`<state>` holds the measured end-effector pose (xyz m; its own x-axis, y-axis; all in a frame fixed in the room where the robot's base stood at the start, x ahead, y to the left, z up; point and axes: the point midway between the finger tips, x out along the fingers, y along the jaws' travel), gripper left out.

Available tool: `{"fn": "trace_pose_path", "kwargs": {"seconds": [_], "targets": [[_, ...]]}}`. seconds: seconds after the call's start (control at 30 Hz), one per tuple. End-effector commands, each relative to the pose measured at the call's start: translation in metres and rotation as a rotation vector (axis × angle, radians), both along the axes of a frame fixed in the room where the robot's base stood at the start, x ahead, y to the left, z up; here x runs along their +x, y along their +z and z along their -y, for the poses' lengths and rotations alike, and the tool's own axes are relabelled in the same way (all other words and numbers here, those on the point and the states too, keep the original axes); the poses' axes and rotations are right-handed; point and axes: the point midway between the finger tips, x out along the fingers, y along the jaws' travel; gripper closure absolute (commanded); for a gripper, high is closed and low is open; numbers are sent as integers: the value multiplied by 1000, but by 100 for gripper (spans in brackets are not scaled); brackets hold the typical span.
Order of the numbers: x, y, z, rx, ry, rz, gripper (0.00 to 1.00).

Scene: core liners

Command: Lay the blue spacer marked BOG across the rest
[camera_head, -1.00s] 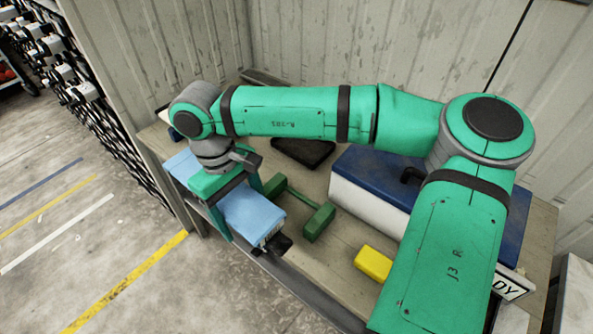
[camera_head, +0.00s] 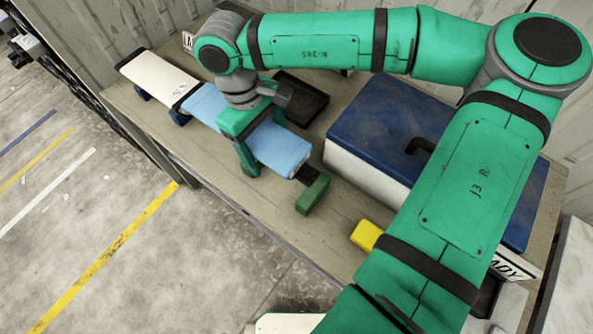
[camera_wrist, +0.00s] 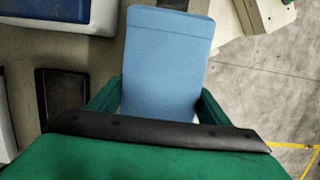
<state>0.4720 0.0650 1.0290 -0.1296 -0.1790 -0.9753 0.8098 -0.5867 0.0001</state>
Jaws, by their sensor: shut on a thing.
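In the wrist view the spacer (camera_wrist: 165,60) lies between the green fingers of my gripper (camera_wrist: 158,100). I cannot tell whether the spacer touches the rest. The BOG marking is not readable.
A white slab (camera_head: 158,74) on blue feet lies in line beyond the spacer's left end. A black tray (camera_head: 300,97) and a blue-lidded white box (camera_head: 375,120) stand behind. A yellow block (camera_head: 366,235) lies to the right. The bench front edge is near.

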Motion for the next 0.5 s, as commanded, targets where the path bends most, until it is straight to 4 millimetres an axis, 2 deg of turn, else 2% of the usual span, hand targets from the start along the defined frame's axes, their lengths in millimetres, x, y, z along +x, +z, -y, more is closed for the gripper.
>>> {"fn": "trace_pose_path", "kwargs": {"seconds": [0.03, 0.2, 0.33, 0.5], "targets": [[-3, -5, 12, 0, -5, -1, 60], [-11, -31, 37, 1, -3, -3, 60], [-14, -48, 50, 2, -2, -2, 60], [-15, -58, 58, 1, 0, -1, 60]]}}
